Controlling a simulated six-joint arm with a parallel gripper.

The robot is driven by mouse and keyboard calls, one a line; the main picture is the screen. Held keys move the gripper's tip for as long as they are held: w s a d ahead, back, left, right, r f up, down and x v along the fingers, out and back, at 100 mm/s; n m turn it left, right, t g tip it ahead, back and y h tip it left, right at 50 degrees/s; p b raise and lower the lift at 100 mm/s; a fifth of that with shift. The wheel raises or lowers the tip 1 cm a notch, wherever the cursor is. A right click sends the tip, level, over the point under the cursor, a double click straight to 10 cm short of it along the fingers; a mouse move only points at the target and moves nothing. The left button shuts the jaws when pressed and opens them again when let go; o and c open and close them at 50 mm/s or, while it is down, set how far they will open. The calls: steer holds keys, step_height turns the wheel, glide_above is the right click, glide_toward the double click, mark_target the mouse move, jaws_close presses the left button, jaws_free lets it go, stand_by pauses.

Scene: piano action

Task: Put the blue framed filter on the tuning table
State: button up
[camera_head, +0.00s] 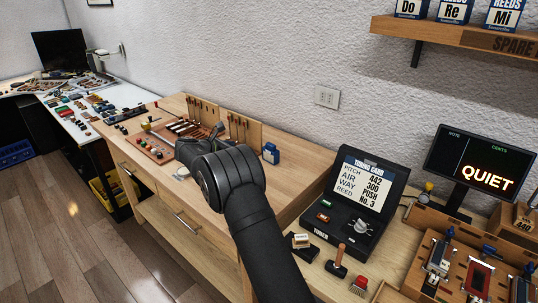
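My gripper (217,131) is at the far end of my black arm, above the wooden workbench (285,180) in front of its upright tool boards. It is small and partly hidden by my arm, so its opening and anything in it cannot be made out. I cannot clearly pick out a blue framed filter. A small blue object (270,153) with a pale label stands on the bench to the right of my gripper, but I cannot tell whether it is a filter. The tuner case (352,205) stands open on the wooden surface at right.
A wooden rack (440,291) with reed-like parts and blue clips is at lower right, below a "QUIET" monitor (481,165). A white table (95,112) at left is crowded with small parts.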

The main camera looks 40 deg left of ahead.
mark_target(269, 146)
steer(key=x, duration=1.7)
steer(key=shift+w+r, duration=0.1)
steer(key=shift+w, duration=0.25)
steer(key=c, duration=1.2)
